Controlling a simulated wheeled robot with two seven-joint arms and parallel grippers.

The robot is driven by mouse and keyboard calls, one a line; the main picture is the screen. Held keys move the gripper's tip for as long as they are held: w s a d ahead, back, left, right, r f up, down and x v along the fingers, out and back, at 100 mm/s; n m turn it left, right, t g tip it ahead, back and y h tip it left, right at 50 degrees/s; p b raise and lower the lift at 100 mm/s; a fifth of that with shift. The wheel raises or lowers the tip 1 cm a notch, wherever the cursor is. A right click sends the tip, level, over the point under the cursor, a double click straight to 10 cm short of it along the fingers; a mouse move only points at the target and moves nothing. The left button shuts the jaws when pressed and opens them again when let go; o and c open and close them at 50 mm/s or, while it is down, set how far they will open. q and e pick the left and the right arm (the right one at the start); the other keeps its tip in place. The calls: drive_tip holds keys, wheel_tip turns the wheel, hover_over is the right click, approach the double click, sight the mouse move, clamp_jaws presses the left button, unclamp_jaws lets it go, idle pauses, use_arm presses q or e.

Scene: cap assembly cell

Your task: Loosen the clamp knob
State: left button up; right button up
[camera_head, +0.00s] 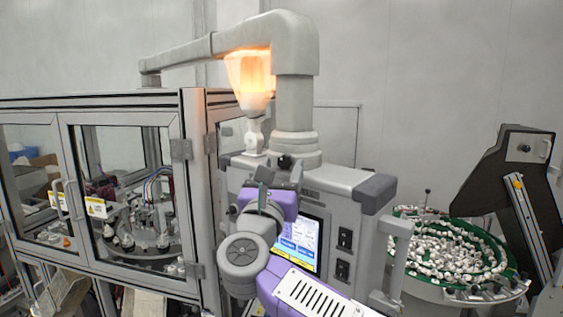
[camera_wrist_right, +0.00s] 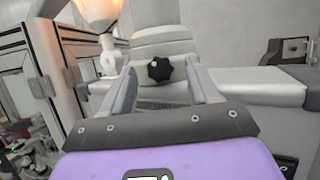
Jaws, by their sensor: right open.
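The clamp knob is a small black lobed knob (camera_head: 285,161) at the foot of the thick grey pipe column on top of the grey machine housing. In the right wrist view the knob (camera_wrist_right: 159,71) shows face-on, between the two fingers and beyond them. My right gripper (camera_head: 282,174) is just in front of and below the knob in the head view. Its fingers (camera_wrist_right: 162,77) are open, with clear gaps on both sides of the knob; I see no contact. My left gripper is not in view.
The machine housing (camera_head: 340,178) has a lit touchscreen (camera_head: 299,240) behind my right arm. A glass-doored cabinet (camera_head: 120,190) stands left. A bowl feeder (camera_head: 450,250) full of white caps and a dark angled hopper (camera_head: 510,190) stand right. A glowing orange hopper (camera_head: 250,75) hangs above.

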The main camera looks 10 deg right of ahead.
drive_tip(key=shift+w, duration=0.2)
drive_tip(key=shift+c, duration=0.3)
drive_tip(key=c, duration=1)
